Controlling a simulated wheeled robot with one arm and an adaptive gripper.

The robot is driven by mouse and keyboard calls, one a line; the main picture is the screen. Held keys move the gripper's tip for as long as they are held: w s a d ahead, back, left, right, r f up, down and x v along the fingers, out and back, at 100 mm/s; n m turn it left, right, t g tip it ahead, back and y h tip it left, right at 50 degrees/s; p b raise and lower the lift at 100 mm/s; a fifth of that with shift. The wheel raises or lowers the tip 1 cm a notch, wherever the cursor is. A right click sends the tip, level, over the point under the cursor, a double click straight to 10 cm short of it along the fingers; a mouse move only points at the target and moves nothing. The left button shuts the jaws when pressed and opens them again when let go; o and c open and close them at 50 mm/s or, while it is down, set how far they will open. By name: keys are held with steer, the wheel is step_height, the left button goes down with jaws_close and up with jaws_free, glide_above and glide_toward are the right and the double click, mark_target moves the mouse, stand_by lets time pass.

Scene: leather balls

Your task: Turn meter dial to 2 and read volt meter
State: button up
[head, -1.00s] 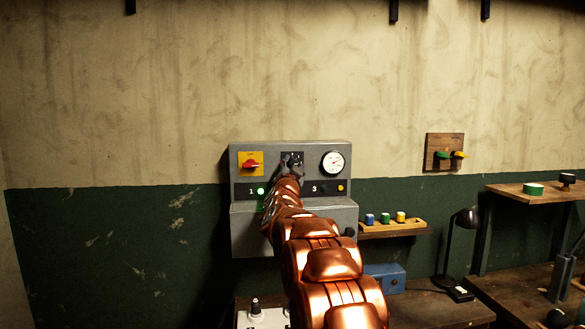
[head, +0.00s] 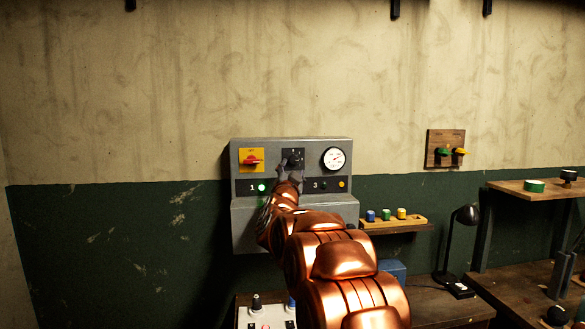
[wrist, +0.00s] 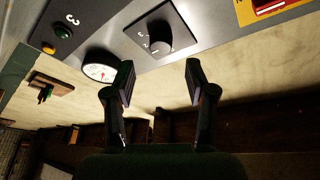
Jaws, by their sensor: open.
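The meter dial (head: 293,157) is a black knob on a dark square plate at the upper middle of the grey panel (head: 300,146). In the wrist view the dial (wrist: 158,39) stands just ahead of my gripper, with small white numbers around it; I cannot tell surely which number it points to. The volt meter (head: 333,159) is a round white gauge right of the dial. In the wrist view its face (wrist: 99,71) shows a red needle, but the reading is too small to tell. My gripper (wrist: 161,72) is open and empty, its fingers apart from the dial.
A red switch on a yellow plate (head: 251,160) is left of the dial. A lit green lamp (head: 262,188) and a yellow lamp (head: 342,184) sit below. A shelf with coloured blocks (head: 394,224) is at the lower right, near a black desk lamp (head: 467,216).

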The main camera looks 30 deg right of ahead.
steer(key=v, duration=0.6)
steer(key=shift+s+a, duration=0.25)
stand_by(0.4)
